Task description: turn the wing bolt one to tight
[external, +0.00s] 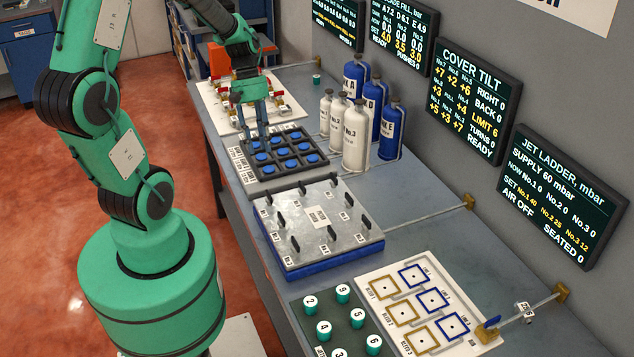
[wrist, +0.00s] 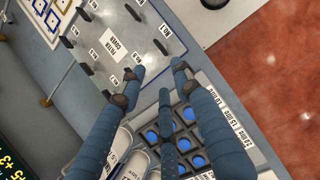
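The grey filter cover (external: 335,236) lies flat on a blue base on the bench, with several black upright wing bolts and small number labels. In the wrist view the cover (wrist: 128,52) is at the top centre. The label reading No.1 sits near its right edge, with a black wing bolt (wrist: 165,31) beside it. My gripper (external: 264,132) has its fingers pointing down over the tray of blue discs, behind the cover. In the wrist view its fingers (wrist: 158,75) are spread apart with nothing between them. The gripper is apart from the wing bolt.
The black tray with blue discs (external: 246,151) is under my gripper. White and blue bottles (external: 356,138) stand right of it. A cover tilt screen (external: 470,100) reads right 0, back 0, limit 6, turns 0, ready. Green numbered knobs (external: 324,328) stand at the front.

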